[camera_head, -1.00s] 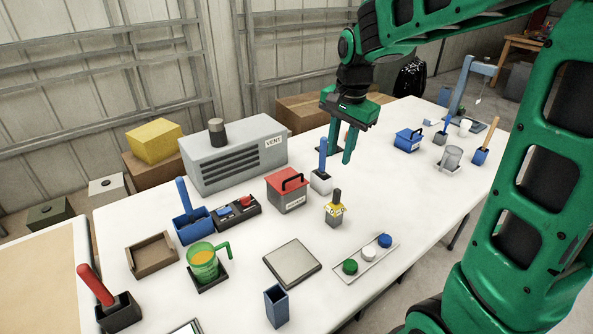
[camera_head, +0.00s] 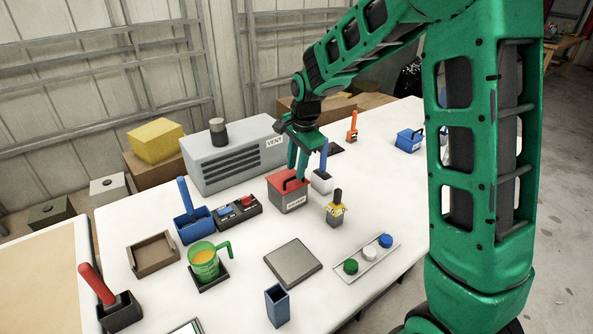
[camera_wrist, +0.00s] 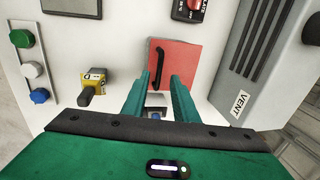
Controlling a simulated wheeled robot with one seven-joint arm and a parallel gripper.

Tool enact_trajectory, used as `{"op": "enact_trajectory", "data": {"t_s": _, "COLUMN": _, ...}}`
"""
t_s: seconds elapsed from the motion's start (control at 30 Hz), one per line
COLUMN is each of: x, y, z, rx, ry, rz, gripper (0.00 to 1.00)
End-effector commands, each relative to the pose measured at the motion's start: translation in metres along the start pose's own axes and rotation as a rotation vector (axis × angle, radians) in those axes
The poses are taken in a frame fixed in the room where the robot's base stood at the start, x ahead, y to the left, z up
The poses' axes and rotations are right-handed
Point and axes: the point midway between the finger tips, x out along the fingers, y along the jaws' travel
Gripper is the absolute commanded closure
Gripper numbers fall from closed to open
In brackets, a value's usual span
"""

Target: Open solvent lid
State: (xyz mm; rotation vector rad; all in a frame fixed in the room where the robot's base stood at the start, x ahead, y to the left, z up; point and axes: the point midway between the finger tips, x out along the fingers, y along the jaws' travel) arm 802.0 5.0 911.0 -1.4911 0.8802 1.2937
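The solvent box (camera_head: 289,202) is grey with a red lid (camera_head: 277,182) and a black arched handle (camera_head: 294,184) on top. A small label on its front is too blurred to read. The lid sits shut on the box. My gripper (camera_head: 298,172) is just above the lid, pointing down, with its two green fingers apart. In the wrist view the red lid (camera_wrist: 191,58) and the handle (camera_wrist: 158,66) lie beyond the open fingertips (camera_wrist: 159,84). The handle lines up with the gap. I cannot tell whether the fingertips touch the lid.
A grey VENT unit (camera_head: 235,155) stands behind. A blue-handled tool in a white holder (camera_head: 321,181) is close at the right, and a yellow-marked block (camera_head: 335,214) stands in front. A flat grey plate (camera_head: 293,263) and a tray of coloured caps (camera_head: 367,259) lie nearer.

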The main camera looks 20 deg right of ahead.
Motion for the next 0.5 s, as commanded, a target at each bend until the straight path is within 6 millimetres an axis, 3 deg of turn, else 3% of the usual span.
{"op": "enact_trajectory", "data": {"t_s": 0.2, "x": 0.017, "y": 0.0, "z": 0.0, "rx": 0.0, "ry": 0.0, "rz": -0.001, "gripper": 0.74}}
{"op": "enact_trajectory", "data": {"t_s": 0.5, "x": 0.019, "y": 0.0, "z": 0.0, "rx": 0.0, "ry": 0.0, "rz": -0.001, "gripper": 0.74}}
